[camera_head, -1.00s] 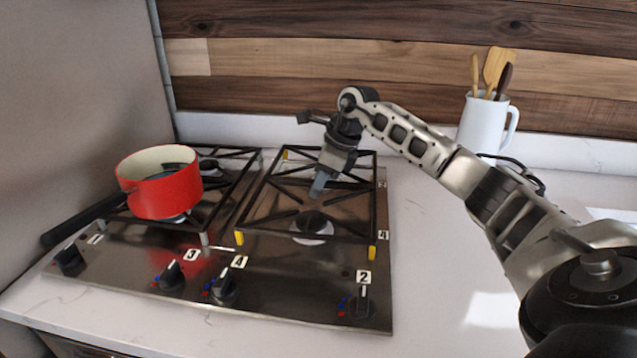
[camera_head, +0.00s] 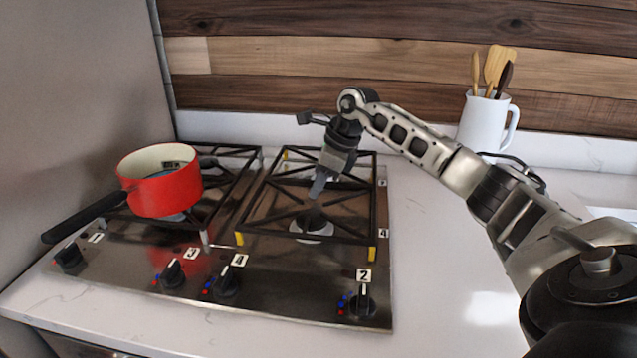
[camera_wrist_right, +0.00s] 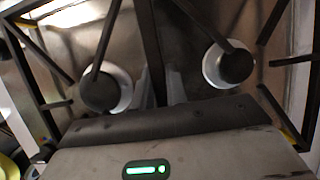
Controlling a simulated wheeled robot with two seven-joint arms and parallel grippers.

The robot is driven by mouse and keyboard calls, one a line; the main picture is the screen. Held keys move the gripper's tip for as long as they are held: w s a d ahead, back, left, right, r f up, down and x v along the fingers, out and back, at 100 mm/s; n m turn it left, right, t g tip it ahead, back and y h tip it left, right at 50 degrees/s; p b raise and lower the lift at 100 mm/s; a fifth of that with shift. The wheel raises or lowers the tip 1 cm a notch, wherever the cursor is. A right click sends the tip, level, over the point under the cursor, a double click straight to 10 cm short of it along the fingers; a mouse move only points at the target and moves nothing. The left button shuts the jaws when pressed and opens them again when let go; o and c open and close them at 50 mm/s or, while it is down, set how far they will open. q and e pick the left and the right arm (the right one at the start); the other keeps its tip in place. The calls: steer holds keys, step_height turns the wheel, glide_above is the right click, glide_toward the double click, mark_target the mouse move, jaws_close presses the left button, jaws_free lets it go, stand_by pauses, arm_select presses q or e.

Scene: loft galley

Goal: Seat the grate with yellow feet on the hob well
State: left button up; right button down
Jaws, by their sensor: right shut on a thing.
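The black grate with yellow feet (camera_head: 305,237) lies over the right half of the steel hob (camera_head: 300,285), around the burners there. Its yellow feet show at the front left, front right and back left corners. I cannot tell whether every foot touches the hob. My right gripper (camera_head: 318,188) points down at the middle of the grate and is shut on one of its bars. In the right wrist view the gripper (camera_wrist_right: 159,88) has a finger on each side of the dark grate bar (camera_wrist_right: 150,45), with a burner on either side. My left gripper is out of view.
A red pot (camera_head: 165,192) with a dark handle stands on the left grate (camera_head: 228,205), close beside the held one. Control knobs (camera_head: 362,302) line the hob's front. A white jug of utensils (camera_head: 483,125) stands at the back right. The right counter (camera_head: 440,250) is mostly clear.

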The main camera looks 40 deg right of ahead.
steer(key=shift+f, duration=0.25)
stand_by(0.9)
steer(key=c, duration=1.3)
jaws_free()
steer(key=shift+f, duration=0.15)
steer(key=shift+r+p, duration=2.9)
steer(key=shift+r, duration=0.75)
steer(key=shift+f, duration=0.15)
